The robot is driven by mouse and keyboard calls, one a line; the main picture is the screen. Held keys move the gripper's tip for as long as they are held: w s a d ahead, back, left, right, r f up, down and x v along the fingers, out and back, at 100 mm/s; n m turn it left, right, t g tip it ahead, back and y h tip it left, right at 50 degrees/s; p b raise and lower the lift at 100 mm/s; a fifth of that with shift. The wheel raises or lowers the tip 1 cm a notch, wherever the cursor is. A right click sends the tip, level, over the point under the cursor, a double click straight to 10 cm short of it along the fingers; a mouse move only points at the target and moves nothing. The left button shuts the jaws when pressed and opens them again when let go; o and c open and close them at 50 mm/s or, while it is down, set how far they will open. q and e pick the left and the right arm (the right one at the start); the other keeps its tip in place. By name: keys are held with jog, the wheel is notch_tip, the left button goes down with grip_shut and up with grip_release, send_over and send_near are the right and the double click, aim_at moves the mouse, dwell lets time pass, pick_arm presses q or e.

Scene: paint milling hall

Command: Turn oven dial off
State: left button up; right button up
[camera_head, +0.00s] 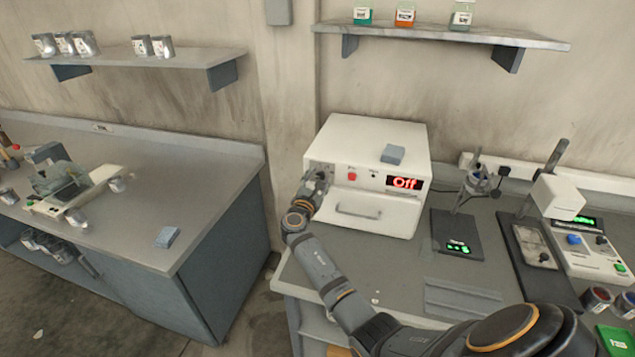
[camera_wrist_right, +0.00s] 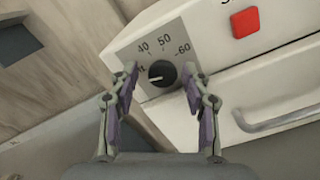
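The white oven (camera_head: 379,160) stands on the right bench against the wall, and its red display (camera_head: 404,183) reads "Off". Its black round dial (camera_wrist_right: 162,73) sits on a grey scale plate marked 40, 50 and 60 in the right wrist view. My right gripper (camera_head: 318,178) is at the left end of the oven front and hides the dial in the head view. In the right wrist view its two fingers (camera_wrist_right: 160,77) are open, one on each side of the dial, with visible gaps. My left gripper is not in view.
A red button (camera_wrist_right: 245,22) and the oven handle (camera_wrist_right: 285,113) are right of the dial. A stand with a lit scale (camera_head: 459,247) is to the right. A floor gap separates the left bench (camera_head: 150,170).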

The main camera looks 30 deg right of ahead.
jog(key=shift+f, duration=0.25)
jog(key=v, duration=1.2)
jog(key=shift+s+r, duration=0.1)
